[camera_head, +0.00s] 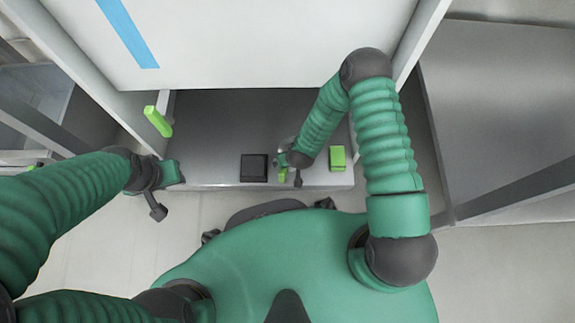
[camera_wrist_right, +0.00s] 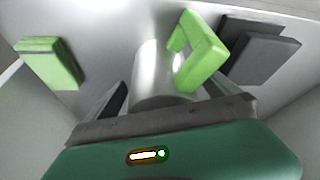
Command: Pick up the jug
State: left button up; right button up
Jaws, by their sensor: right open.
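The jug (camera_wrist_right: 151,65) is a shiny metal cylinder with a square green handle (camera_wrist_right: 203,52), seen in the right wrist view. It stands on the grey shelf surface. In the head view my right gripper and arm hide most of it; the green handle (camera_head: 283,174) shows beside the gripper. My right gripper (camera_head: 297,172) is open, pointing down at the jug, with one dark finger on each side of it in the wrist view. I cannot tell whether the fingers touch it. My left gripper (camera_head: 163,190) is at the left, away from the jug; its jaw opening is unclear.
A black box (camera_head: 254,167) lies left of the jug, on its handle side. A green box (camera_head: 338,158) lies to its right. White cabinet walls flank the shelf (camera_head: 215,115), with a white panel (camera_head: 250,50) above. A green handle (camera_head: 157,121) sticks out at left.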

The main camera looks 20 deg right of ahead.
jog(key=shift+w+f, duration=0.15)
jog(key=shift+f, duration=0.05)
jog(key=c, duration=1.5)
jog(key=shift+c, duration=0.2)
